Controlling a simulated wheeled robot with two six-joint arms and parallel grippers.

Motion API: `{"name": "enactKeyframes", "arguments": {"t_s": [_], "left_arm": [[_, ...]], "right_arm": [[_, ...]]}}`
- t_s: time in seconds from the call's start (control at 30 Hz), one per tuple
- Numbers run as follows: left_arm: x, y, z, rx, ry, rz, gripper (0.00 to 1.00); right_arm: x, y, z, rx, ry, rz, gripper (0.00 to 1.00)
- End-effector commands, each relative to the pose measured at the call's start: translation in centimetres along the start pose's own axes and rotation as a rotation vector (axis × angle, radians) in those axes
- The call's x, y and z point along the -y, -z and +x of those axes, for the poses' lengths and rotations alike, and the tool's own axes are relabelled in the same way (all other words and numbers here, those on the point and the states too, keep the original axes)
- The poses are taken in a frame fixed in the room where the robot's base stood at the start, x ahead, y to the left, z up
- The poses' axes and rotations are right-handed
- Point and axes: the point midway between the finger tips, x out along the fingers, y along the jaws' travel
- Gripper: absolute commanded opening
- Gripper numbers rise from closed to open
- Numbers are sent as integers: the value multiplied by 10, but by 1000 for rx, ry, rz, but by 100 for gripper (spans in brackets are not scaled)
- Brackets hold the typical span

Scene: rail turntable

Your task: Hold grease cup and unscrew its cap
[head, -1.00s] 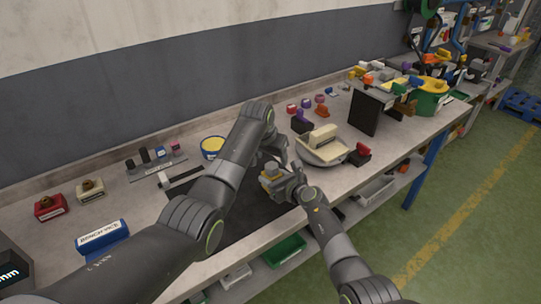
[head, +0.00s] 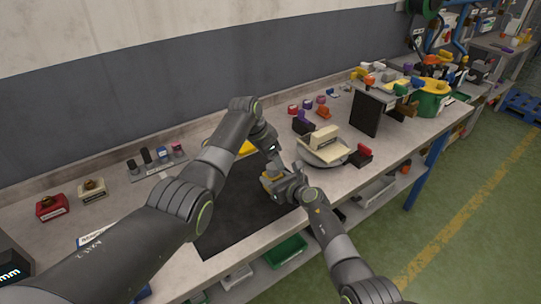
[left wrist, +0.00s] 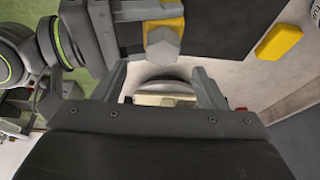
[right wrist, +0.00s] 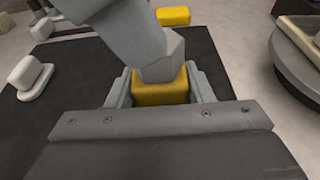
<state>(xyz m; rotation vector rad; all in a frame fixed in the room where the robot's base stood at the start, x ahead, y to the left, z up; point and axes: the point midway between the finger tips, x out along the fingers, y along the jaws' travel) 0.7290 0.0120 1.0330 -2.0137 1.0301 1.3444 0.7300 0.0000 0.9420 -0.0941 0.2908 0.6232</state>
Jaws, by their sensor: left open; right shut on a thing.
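The grease cup (head: 268,184) has a yellow body and a grey hexagonal cap (left wrist: 162,48). My right gripper (head: 281,187) is shut on the yellow body (right wrist: 160,88), holding it above the dark mat. My left gripper (head: 274,154) is open just above and behind the cup in the head view. In the left wrist view its fingers (left wrist: 165,82) are apart, with the cap off to the upper side and not between them. In the right wrist view a grey part of my left arm crosses over the cap (right wrist: 165,62), hiding some of it; contact cannot be told.
A dark mat (head: 235,222) covers the bench front. A yellow block (head: 246,148) lies behind the mat. A turntable (head: 318,155) bearing a cream block stands to the right, with a black upright panel (head: 368,113) beyond. Small coloured parts line the back.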

Motion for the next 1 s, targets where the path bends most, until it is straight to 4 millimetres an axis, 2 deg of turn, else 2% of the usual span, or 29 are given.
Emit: {"name": "enactKeyframes", "arguments": {"t_s": [0.53,0.9,0.93,1.0], "left_arm": [[0,-13,30,2,-2,-1,65],[1,-14,35,0,0,-1,65],[1,-14,35,0,0,-1,64],[1,-14,35,0,0,-1,55]], "right_arm": [[0,-1,0,1,0,0,21],[0,-1,0,1,0,0,21],[0,-1,0,1,0,0,21],[0,-1,0,1,0,0,21]]}}
